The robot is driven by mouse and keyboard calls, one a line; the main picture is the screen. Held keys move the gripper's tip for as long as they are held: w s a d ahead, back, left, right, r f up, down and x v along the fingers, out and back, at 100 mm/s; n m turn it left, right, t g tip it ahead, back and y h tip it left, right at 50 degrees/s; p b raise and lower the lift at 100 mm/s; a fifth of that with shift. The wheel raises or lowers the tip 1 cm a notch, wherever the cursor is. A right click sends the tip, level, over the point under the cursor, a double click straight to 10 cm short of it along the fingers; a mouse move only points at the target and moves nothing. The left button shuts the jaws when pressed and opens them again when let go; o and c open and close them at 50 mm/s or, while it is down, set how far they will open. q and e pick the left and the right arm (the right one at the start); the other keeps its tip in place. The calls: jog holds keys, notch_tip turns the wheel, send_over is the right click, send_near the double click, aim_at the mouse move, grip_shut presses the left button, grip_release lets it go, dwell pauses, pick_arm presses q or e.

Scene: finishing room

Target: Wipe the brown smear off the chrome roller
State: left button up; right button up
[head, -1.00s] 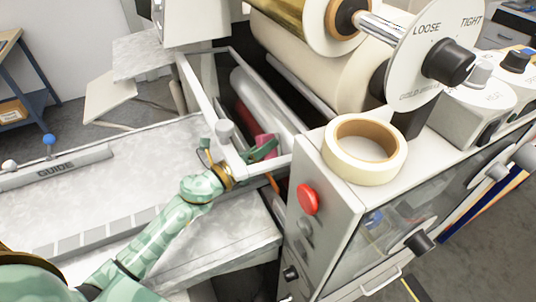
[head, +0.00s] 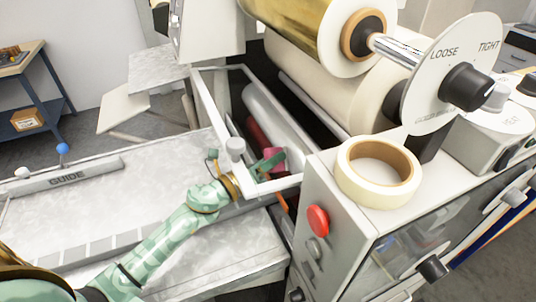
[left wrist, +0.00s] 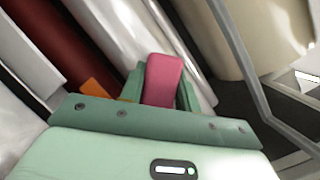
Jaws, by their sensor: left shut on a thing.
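My left gripper (head: 268,162) is shut on a pink pad (head: 274,156), inside the frame opening of the machine. The pad stands up between the green fingers in the left wrist view (left wrist: 163,80). A shiny pale roller (head: 264,108), which looks like the chrome roller, lies just beyond the pad; it also shows in the left wrist view (left wrist: 122,38). The pad overlaps the roller in the picture, but I cannot tell whether they touch. I can make out no brown smear; the gripper and pad hide part of the roller. My right gripper is not in view.
A dark red roller (left wrist: 50,40) lies beside the pale one. The frame's pale bars (head: 207,105) surround the opening. A tape roll (head: 378,172) and red button (head: 318,220) are on the side housing. The feed table (head: 120,205) is mostly clear.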

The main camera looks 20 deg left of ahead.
pick_arm(q)
jog(key=shift+s+d+p, duration=0.7)
jog(key=shift+s+d, duration=3.05)
jog(key=shift+d, duration=0.5)
jog(key=shift+w+a+b, duration=0.45)
jog(key=shift+w+a, duration=1.85)
jog(key=shift+a, duration=0.25)
jog(key=shift+w+a+b, duration=0.4)
jog(key=shift+w+a, duration=0.75)
jog(key=shift+a, duration=0.15)
jog(key=shift+w+a+b, duration=0.5)
jog(key=shift+w+a, duration=0.5)
jog(key=shift+a, duration=0.1)
jog(key=shift+s, duration=0.1)
